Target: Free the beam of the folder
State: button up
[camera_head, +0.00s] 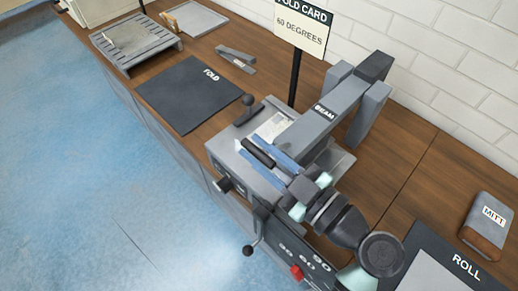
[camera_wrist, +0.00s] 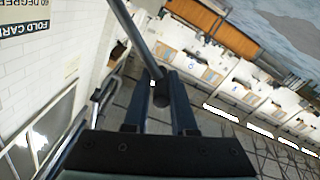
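The folder (camera_head: 225,160) is a grey machine on the bench. Its grey beam (camera_head: 325,110), labelled BEAM, stands raised at the back between thick grey blocks. My gripper (camera_head: 256,153) is over the folder's front left part, its two blue fingers on either side of a dark handle (camera_head: 258,152). In the wrist view the fingers (camera_wrist: 160,88) close around the dark knob end of a bar (camera_wrist: 128,28), with no clear gap. My arm hides much of the folder's right side.
A black FOLD mat (camera_head: 188,92) lies left of the folder, with a small grey bracket (camera_head: 236,58) behind it. A sign on a post (camera_head: 301,28) reads FOLD CARD, 60 DEGREES. A mitt (camera_head: 487,222) and a ROLL mat (camera_head: 462,262) lie at right. A slatted rack (camera_head: 135,42) stands far left.

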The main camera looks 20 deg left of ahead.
grip_shut()
jog(key=shift+s+f, duration=0.1)
jog(key=shift+a+f, duration=0.1)
jog(key=shift+f, duration=0.05)
dwell(0.8)
